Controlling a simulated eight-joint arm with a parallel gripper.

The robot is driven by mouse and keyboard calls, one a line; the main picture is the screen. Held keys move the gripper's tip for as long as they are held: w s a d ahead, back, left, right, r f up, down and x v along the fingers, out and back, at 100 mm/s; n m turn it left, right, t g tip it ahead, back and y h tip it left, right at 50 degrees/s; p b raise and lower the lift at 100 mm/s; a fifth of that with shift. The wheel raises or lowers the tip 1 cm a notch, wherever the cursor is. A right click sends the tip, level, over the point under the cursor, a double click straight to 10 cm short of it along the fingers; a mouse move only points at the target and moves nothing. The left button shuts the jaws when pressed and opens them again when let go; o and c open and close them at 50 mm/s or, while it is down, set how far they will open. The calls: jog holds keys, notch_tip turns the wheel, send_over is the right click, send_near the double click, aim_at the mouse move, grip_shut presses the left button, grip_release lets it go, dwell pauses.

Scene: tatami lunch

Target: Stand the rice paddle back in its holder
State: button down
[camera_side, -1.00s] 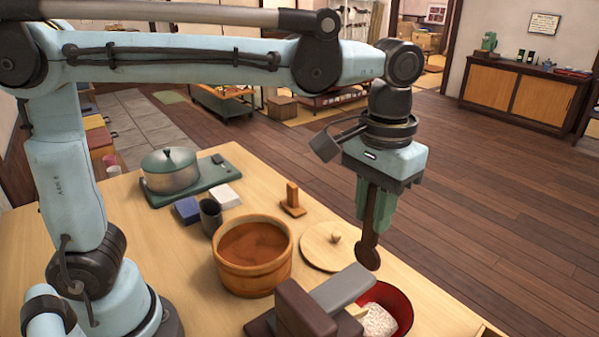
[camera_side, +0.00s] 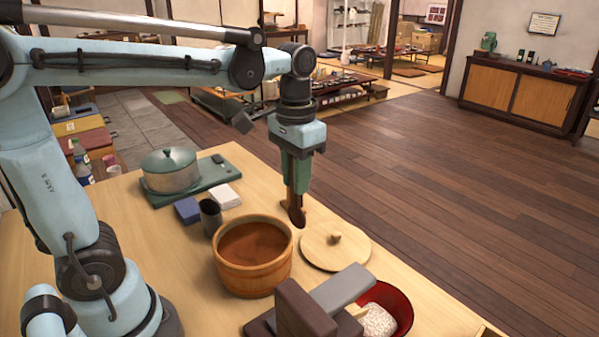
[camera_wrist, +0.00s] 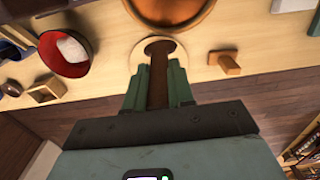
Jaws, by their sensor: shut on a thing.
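My gripper (camera_side: 297,180) is shut on the dark brown rice paddle (camera_side: 296,213), which hangs roughly upright with its rounded head down, above the table. In the wrist view, the paddle (camera_wrist: 157,75) runs out between the green fingers of my gripper (camera_wrist: 155,90), its head over the round lid in the picture. A small wooden stand (camera_wrist: 224,62) with an upright block, apparently the holder, is right of the paddle in the wrist view. In the side view, the paddle and gripper mostly hide that stand. I cannot tell the gap between paddle and stand.
A wooden tub (camera_side: 253,280) and its round lid (camera_side: 322,258) are close by. A dark cup (camera_side: 210,218), a blue block (camera_side: 187,210) and a pot (camera_side: 170,176) stand to the left. A red bowl (camera_side: 400,303) of rice and a grey-and-maroon object (camera_side: 300,312) are in front.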

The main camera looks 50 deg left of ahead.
jog(key=s+a+r, duration=0.2)
jog(key=s+a, duration=0.3)
jog(key=a, duration=0.5)
jog(key=s+a+r, duration=0.2)
jog(key=s+a, duration=0.3)
jog(key=a, duration=0.4)
notch_tip(320, 180, down, 11)
jog(key=shift+s, duration=0.15)
dwell(0.4)
jog(key=shift+f, duration=0.55)
dwell(0.3)
jog(key=shift+c, duration=1.7)
grip_release()
